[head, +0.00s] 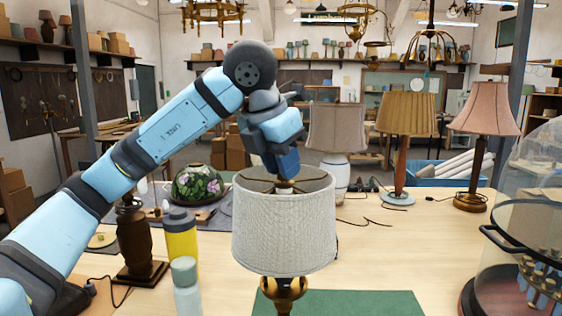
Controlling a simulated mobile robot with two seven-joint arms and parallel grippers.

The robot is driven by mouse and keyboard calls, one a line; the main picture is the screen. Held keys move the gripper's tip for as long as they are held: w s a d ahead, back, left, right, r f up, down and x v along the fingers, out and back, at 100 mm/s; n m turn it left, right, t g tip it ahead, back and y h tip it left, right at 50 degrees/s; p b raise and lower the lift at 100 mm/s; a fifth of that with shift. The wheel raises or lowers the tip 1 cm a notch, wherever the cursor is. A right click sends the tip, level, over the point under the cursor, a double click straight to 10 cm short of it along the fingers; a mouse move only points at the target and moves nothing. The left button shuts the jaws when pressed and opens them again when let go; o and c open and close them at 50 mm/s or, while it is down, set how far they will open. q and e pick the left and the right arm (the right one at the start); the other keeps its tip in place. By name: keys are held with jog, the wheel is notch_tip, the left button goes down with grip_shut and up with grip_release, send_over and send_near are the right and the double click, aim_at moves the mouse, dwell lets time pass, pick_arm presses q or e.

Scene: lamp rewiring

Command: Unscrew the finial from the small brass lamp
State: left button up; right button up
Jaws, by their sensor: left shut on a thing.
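The small brass lamp (283,291) stands upright at the front middle of the bench. Its white textured drum shade (284,232) is open at the top. My left arm reaches in from the left, and my left gripper (284,176) points down at the middle of the shade's top opening. It is shut on the finial (285,186), of which only a little brass shows below the fingers. The rest of the finial is hidden by the gripper and the rim. My right gripper is not in view.
A yellow bottle (181,243), a pale bottle (186,288) and a dark wooden lamp base (137,245) stand left of the lamp. A glass dome (535,210) is at the right. Several shaded lamps stand behind.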

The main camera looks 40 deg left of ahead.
pick_arm(q)
jog(key=shift+r, duration=0.45)
jog(key=shift+r+p, duration=1.1)
jog(key=shift+r, duration=0.25)
